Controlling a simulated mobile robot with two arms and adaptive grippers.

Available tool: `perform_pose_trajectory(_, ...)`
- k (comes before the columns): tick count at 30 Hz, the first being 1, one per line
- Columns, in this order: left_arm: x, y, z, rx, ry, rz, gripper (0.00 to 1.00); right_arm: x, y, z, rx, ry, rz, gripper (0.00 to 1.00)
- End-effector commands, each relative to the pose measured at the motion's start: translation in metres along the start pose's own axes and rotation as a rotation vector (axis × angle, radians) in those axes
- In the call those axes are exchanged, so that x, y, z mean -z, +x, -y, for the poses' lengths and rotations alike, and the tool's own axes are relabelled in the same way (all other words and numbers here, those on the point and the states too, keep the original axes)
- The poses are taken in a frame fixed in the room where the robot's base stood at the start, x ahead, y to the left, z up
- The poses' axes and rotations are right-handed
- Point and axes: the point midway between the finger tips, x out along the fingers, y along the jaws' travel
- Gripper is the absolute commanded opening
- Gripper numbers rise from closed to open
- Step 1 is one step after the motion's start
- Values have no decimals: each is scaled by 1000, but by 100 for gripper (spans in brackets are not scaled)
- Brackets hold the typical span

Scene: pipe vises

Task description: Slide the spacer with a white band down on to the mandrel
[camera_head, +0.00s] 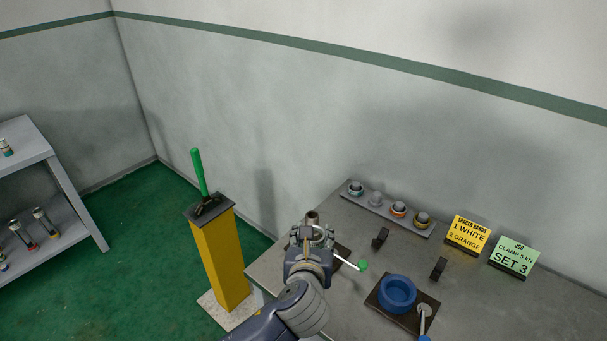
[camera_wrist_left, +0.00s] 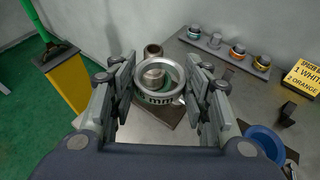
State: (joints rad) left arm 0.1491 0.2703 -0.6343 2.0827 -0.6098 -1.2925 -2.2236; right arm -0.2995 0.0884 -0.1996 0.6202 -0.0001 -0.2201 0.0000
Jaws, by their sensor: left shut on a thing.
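My left gripper (camera_head: 312,238) is over the near left corner of the bench. In the left wrist view its fingers (camera_wrist_left: 160,95) are closed on the sides of a pale metal ring, which I take as the spacer with a white band (camera_wrist_left: 160,97). The ring is level, its hole facing up. A brownish upright cylinder, likely the mandrel (camera_wrist_left: 153,51), shows just behind the ring; it also shows in the head view (camera_head: 312,217). Metal shows through the hole, but I cannot tell whether the ring is around the mandrel. My right gripper is not in view.
A rack (camera_head: 380,207) holds banded spacers and one bare peg at the wall side. Signs (camera_head: 467,235) stand right of it. A blue ring (camera_head: 397,292) sits on a dark plate. A green-knobbed handle (camera_head: 362,265) sticks out near my gripper. A yellow pedestal (camera_head: 222,260) stands left.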

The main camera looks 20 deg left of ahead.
Motion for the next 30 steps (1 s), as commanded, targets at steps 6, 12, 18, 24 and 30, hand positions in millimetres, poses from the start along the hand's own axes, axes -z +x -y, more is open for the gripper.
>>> perform_pose_trajectory(6, -48, 61, 2, 95, 45, -1, 24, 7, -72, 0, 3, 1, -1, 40)
perform_pose_trajectory(12, -65, 96, -7, 134, 57, -1, 24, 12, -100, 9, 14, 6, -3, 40)
perform_pose_trajectory(18, -68, 108, -12, 144, 61, 1, 24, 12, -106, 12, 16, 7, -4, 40)
perform_pose_trajectory(24, -67, 109, -12, 145, 61, 1, 24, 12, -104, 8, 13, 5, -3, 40)
perform_pose_trajectory(30, -68, 108, -12, 144, 61, 0, 24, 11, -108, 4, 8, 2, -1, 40)
